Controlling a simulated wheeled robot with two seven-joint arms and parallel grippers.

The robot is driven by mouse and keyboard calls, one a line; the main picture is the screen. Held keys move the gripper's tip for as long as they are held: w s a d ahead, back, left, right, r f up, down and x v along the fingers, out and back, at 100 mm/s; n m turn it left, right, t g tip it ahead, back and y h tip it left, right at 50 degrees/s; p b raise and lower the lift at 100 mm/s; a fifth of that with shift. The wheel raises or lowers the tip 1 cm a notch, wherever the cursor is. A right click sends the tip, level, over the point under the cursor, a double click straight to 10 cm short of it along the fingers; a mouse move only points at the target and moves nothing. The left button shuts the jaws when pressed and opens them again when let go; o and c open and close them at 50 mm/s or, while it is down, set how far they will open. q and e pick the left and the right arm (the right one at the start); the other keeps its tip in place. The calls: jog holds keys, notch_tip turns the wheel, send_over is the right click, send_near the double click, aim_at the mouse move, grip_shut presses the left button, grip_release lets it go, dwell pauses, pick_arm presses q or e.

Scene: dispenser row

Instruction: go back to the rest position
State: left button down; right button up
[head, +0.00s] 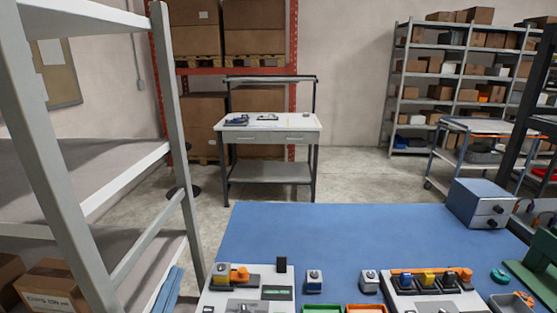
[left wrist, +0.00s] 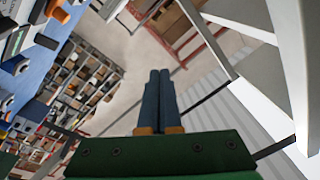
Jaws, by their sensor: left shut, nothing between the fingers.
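My left gripper (head: 172,280) shows at the lower left of the head view, where its blue fingers stick up beside the grey shelf rack. In the left wrist view the two blue fingers (left wrist: 158,76) lie side by side, shut with nothing between them, in front of the dark green gripper body. The fingers point at open space, and the blue-topped workbench (head: 350,235) lies to their right in the head view. My right gripper is not in view.
A grey shelf rack (head: 172,100) stands close at the left. The bench's middle is clear.

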pick_arm(q)
notch_tip(320, 180, down, 8)
jog(key=s+a+n+g+y, duration=0.2)
jog(key=a+n+g, duration=0.1)
jog(key=g, duration=0.1)
jog(key=s+d+f+n+g+h, duration=0.1)
jog(key=s+d+f+g, duration=0.1)
jog(key=s+f+g, duration=0.55)
jog(key=s+d+f+n+g+h, duration=0.1)
jog(key=s+d+f+g, duration=0.3)
jog(key=s+f, duration=0.65)
notch_tip(320, 180, down, 17)
jog(key=s+a+g, duration=0.2)
jog(key=s+a+f, duration=0.1)
jog(key=s+f, duration=0.8)
jog(key=s, duration=0.3)
jog(key=shift+a+g, duration=0.25)
jog(key=shift+g, duration=0.2)
